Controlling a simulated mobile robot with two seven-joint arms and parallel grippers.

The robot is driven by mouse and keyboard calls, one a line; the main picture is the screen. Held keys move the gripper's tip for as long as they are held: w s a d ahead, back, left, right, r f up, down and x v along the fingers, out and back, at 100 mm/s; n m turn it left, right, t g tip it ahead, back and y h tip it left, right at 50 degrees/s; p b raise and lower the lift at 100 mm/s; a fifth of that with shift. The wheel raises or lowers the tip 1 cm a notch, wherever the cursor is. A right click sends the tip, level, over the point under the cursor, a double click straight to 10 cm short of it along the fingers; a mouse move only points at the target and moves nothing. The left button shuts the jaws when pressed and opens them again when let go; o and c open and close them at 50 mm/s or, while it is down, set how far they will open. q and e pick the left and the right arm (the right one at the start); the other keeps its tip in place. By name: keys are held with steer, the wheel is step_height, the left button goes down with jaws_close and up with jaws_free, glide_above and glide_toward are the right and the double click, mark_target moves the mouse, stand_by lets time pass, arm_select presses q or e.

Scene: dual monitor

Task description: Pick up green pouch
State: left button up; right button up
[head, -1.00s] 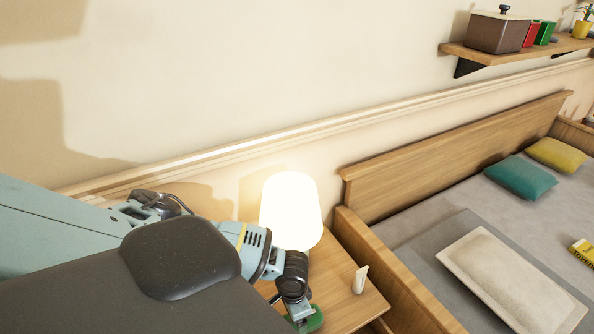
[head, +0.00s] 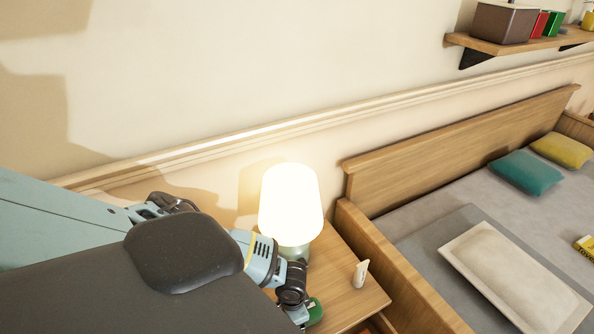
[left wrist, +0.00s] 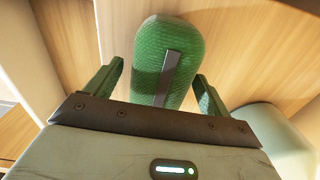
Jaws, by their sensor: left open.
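The green pouch (left wrist: 150,60) is in the left wrist view, a rounded green textured thing with a dark strip along it, over the wooden nightstand top. In the head view only a bit of the pouch (head: 316,310) shows beside my gripper. My left gripper (left wrist: 159,72) is open, one finger on each side of the pouch, with gaps visible on both sides. In the head view my left gripper (head: 302,318) is at the lower edge, mostly hidden by its wrist. My right gripper is not in view.
A lit lamp (head: 290,205) stands on the nightstand (head: 340,265) close to my left wrist. A small white tube (head: 360,273) stands to the right. The bed (head: 425,165) with pillows is further right. A wall shelf (head: 500,45) is at the upper right.

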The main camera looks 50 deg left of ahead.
arm_select(q)
steer(key=c, duration=1.1)
steer(key=shift+c, duration=0.2)
steer(key=shift+r, duration=0.45)
steer(key=r, duration=0.1)
steer(key=d+r, duration=0.1)
steer(key=r, duration=0.1)
steer(key=shift+s+p, duration=0.2)
steer(key=shift+p, duration=0.15)
steer(key=s+d, duration=0.3)
steer(key=d, duration=0.3)
steer(key=s+d+r, duration=0.1)
steer(key=s+d, duration=0.2)
steer(key=d, duration=0.4)
steer(key=shift+s+d, duration=0.15)
steer(key=shift+s, duration=0.25)
steer(key=shift+r, duration=0.1)
